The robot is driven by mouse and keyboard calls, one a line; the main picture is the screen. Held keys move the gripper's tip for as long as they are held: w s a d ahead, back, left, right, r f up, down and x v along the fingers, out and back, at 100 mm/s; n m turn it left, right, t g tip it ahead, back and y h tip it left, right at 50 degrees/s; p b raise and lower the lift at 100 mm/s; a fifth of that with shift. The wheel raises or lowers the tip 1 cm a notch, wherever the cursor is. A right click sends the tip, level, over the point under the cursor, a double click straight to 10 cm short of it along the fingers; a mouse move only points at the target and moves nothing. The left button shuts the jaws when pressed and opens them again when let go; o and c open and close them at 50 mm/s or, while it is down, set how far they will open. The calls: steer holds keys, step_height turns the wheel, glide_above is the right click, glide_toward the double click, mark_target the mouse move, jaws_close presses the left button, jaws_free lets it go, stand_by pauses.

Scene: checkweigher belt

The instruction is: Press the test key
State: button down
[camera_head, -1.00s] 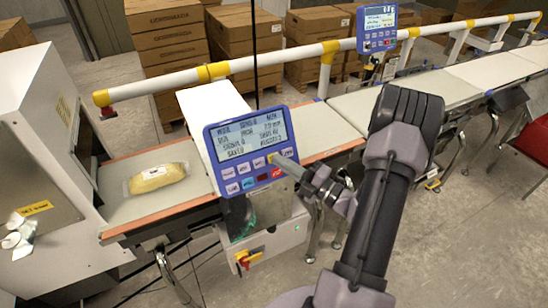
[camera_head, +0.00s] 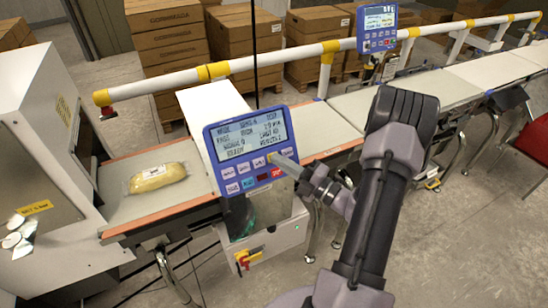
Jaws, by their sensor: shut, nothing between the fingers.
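The blue control panel (camera_head: 249,150) of the checkweigher has a lit display (camera_head: 250,134) with two rows of small keys below it. The key labels are too small to read, so I cannot tell which is the test key. A red key (camera_head: 277,172) sits at the right end of the lower row.
A wrapped yellow pack (camera_head: 157,177) lies on the belt (camera_head: 128,208) left of the panel. A white rail (camera_head: 290,56) with yellow joints runs behind. A second blue panel (camera_head: 376,28) stands farther back. A cabinet with a red-yellow switch (camera_head: 246,260) is below.

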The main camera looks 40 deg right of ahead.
steer(key=shift+s+a+r+p, duration=0.15)
steer(key=shift+s+r+p, duration=0.25)
steer(key=shift+s, duration=0.3)
steer(key=shift+s+a+r+p, duration=0.2)
steer(key=shift+s+r+p, duration=0.15)
steer(key=shift+s, duration=0.4)
steer(key=shift+s+a+r+p, duration=0.15)
steer(key=shift+s+r+p, duration=0.25)
steer(key=shift+s, duration=0.3)
steer(key=shift+s+a+r+p, duration=0.2)
steer(key=shift+s+r+p, duration=0.15)
steer(key=shift+s, duration=0.4)
steer(key=s+r+p, duration=0.1)
steer(key=s+p, duration=0.1)
steer(key=s, duration=0.1)
steer(key=s+a+r+p, duration=0.1)
steer(key=s, duration=0.1)
steer(key=shift+a+r, duration=0.1)
steer(key=shift+r, duration=0.25)
